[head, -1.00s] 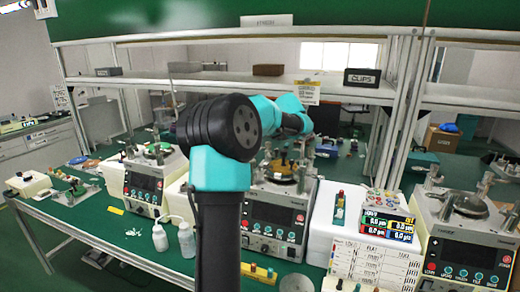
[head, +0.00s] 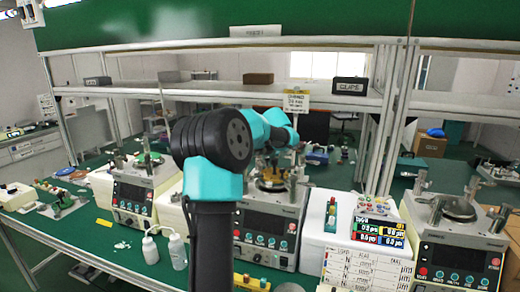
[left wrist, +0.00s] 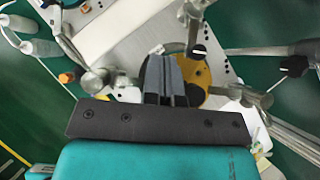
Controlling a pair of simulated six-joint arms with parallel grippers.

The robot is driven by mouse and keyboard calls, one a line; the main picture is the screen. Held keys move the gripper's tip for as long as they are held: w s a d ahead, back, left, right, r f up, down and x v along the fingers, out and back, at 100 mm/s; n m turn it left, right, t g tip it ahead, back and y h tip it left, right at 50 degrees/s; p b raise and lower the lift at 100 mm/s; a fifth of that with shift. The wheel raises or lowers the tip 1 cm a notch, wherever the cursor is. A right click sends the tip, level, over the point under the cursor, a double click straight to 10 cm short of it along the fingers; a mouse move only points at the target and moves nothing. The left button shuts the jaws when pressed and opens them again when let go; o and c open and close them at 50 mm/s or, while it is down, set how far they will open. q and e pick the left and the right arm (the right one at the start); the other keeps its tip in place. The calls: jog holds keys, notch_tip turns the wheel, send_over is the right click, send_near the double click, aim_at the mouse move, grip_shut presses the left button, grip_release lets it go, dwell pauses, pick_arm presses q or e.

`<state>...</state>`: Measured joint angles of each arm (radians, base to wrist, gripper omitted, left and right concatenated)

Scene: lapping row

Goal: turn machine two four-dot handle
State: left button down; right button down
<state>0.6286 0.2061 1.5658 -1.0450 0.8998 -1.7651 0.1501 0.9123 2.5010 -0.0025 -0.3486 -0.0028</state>
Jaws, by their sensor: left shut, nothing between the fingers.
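The middle machine (head: 268,237) has a dark front panel with a red button and a golden plate on top. My left arm reaches over it. My left gripper shows in the left wrist view (left wrist: 173,95), its fingers shut and empty above the yellow disc (left wrist: 205,75). Metal posts with clamp-like handles stand around the disc: a left one (left wrist: 92,80), a right one (left wrist: 255,98) and a top one with a black end (left wrist: 196,28). In the head view, my arm hides part of the machine. My right gripper is not in view.
Similar machines stand at left (head: 133,200) and right (head: 455,250). Two white bottles (head: 150,250) stand at the bench's front. A white box with coloured displays (head: 378,233) stands right of the middle machine. A shelf (head: 215,88) runs above the bench.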

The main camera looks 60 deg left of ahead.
pick_arm(q)
jog(key=a+f, duration=0.4)
jog(key=a, duration=0.1)
jog(key=a+f, duration=0.2)
jog(key=a, duration=0.1)
jog(key=shift+w+a, duration=0.1)
jog(key=shift+w, duration=0.05)
jog(key=shift+w, duration=0.15)
